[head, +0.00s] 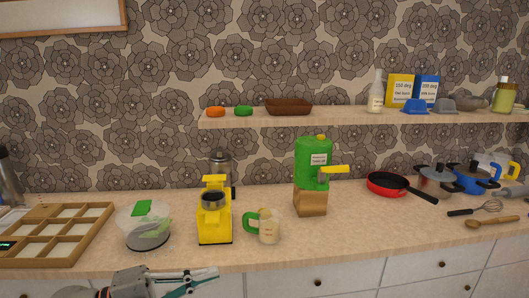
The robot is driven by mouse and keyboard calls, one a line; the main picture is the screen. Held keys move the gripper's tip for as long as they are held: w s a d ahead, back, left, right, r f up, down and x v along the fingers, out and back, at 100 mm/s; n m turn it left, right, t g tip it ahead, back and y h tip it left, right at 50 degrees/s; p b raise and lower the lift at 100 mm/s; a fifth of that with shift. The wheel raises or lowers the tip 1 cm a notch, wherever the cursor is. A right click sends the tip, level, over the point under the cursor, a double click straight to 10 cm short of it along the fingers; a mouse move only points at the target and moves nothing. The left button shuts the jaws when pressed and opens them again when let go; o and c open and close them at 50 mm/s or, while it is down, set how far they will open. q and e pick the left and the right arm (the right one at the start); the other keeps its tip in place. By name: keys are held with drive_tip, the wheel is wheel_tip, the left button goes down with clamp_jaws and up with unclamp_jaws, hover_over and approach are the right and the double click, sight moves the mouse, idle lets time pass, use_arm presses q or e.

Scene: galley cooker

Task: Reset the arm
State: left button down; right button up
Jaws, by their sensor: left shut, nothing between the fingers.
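My left gripper (205,279) reaches in from the bottom left, in front of the counter's front edge and over the white cabinet fronts. Its fingers point right and are shut with nothing between them. It is below and apart from the yellow machine (214,221) and the clear bowl with a green part (145,231). The rest of my left arm is cut off by the bottom edge. My right gripper is not in view.
The counter (330,232) holds a wooden compartment tray (88,238), a measuring jug with a green handle (268,226), a green dispenser (313,162), a red pan (388,184), pots, a whisk (488,206) and a wooden spoon (490,222). A shelf (345,117) hangs above. The counter's front middle is clear.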

use_arm(q)
drive_tip(key=s+a+f+n+t+y, duration=0.1)
drive_tip(key=a+f+n+t+y, duration=0.3)
drive_tip(key=f+n, duration=0.5)
drive_tip(key=s+a+f+n+t+y, duration=0.1)
drive_tip(key=a+f+n+t+y, duration=0.2)
drive_tip(key=f+n+t+y, duration=0.45)
drive_tip(key=s+f+n+g+y, duration=0.1)
drive_tip(key=s+f+n+g, duration=0.3)
drive_tip(key=s+f, duration=0.3)
drive_tip(key=s+a+f+n+g+y, duration=0.1)
drive_tip(key=s+f+n+g, duration=0.3)
drive_tip(key=s+f, duration=0.4)
wheel_tip(320, 180, down, 5)
drive_tip(key=shift+a+f+y+p, duration=0.1)
drive_tip(key=shift+a+y+p, duration=0.05)
drive_tip(key=shift+y+p, duration=0.25)
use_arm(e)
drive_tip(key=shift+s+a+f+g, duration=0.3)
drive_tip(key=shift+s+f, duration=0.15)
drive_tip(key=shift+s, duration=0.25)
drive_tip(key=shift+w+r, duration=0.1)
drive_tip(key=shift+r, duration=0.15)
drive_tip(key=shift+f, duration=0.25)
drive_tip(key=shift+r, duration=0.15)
